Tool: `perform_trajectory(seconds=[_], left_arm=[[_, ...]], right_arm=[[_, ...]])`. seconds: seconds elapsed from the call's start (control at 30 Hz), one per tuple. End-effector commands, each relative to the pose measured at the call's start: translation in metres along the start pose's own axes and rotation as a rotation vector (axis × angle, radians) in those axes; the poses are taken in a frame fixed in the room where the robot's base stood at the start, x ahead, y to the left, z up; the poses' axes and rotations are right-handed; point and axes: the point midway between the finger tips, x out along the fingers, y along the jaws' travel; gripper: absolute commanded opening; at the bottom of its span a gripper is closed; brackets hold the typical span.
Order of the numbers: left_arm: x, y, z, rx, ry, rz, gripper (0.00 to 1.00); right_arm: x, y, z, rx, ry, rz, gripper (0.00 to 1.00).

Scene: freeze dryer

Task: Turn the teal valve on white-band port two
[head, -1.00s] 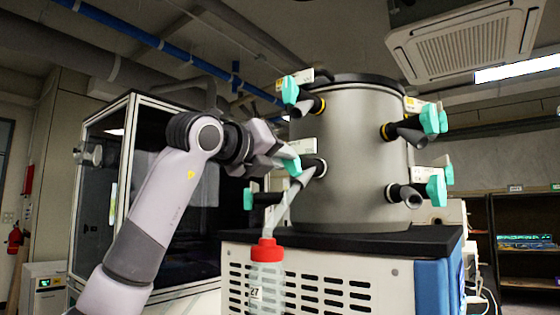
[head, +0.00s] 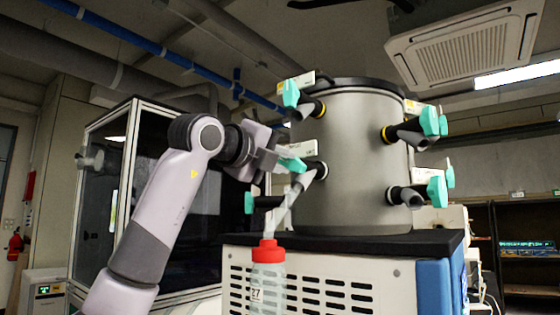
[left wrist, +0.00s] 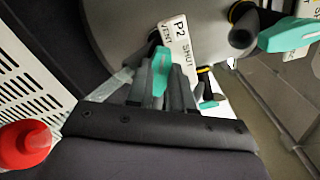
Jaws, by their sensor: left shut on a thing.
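The teal valve (head: 291,164) on white-band port two sits on the front left of the grey drum, and it also shows in the left wrist view (left wrist: 161,72). Its label (left wrist: 177,45) reads P2, with VENT and SHUT marks. My left gripper (head: 276,157) is shut on this valve, with its fingers on either side of the teal handle in the left wrist view (left wrist: 160,88). The port's white band (head: 322,170) shows at the drum wall. A bottle with a red cap (head: 268,250) hangs below on a clear tube. My right gripper is not in view.
Yellow-band ports with teal valves stand above (head: 291,94) and on the right (head: 430,120) of the drum (head: 350,160). Another teal valve (head: 437,190) is at lower right, and one (head: 249,201) at lower left. A glass cabinet (head: 105,190) stands behind my left arm.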

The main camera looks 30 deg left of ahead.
Motion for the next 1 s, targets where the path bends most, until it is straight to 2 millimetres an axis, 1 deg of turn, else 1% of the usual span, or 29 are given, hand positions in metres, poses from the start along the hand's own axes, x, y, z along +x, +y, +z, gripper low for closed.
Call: perform_trajectory(seconds=[0.3,0.33,0.4,0.67,0.73,0.87,1.0], left_arm=[[0.001,0.001,-0.001,-0.006,0.004,0.003,0.0],[0.001,0.001,-0.001,-0.005,0.003,0.003,0.28],[0.001,0.001,-0.001,-0.005,0.003,0.002,0.47],[0.0,0.0,0.0,-0.003,0.001,0.001,0.47],[-0.003,0.001,0.0,-0.002,0.0,-0.001,0.47],[-0.019,0.002,-0.001,-0.001,-0.002,-0.002,0.47],[-0.043,0.002,-0.001,-0.001,-0.002,-0.002,0.47]], right_arm=[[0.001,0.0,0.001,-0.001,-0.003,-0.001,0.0],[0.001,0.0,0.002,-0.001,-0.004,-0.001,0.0],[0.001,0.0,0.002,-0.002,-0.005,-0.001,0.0],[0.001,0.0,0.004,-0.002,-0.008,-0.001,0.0],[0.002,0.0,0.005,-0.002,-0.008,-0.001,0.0],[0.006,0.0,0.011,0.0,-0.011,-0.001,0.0],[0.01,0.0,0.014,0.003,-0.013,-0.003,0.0]])
